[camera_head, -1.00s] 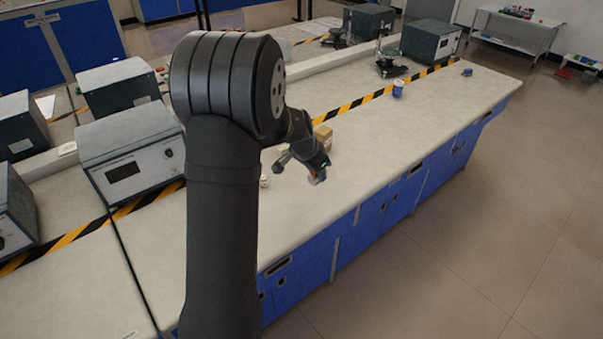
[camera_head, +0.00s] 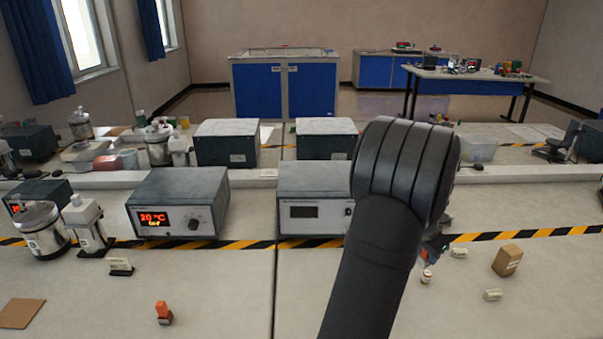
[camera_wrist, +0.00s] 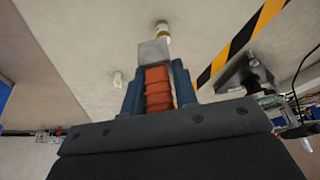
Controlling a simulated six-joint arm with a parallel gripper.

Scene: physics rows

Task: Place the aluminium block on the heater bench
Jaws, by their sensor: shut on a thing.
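My gripper (camera_wrist: 157,80) is shut on an orange ribbed grip with a plain grey metal block (camera_wrist: 153,52) at its far end, apparently the aluminium block. In the head view only a bit of my gripper (camera_head: 436,246) shows beside my arm, over the right bench; the block is mostly hidden there. I cannot tell from any readable label which surface is the heater bench. On the left bench, a grey box (camera_head: 178,203) has a lit display reading about 20 °C. A small label stand (camera_head: 120,266) is in front of it, its text too small to read.
A similar orange-topped piece (camera_head: 163,312) and a brown square plate (camera_head: 20,313) are on the left bench. A brown box (camera_head: 507,260) and small pale vials (camera_head: 493,295) are on the right bench. A grey unlit box (camera_head: 312,197) is behind.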

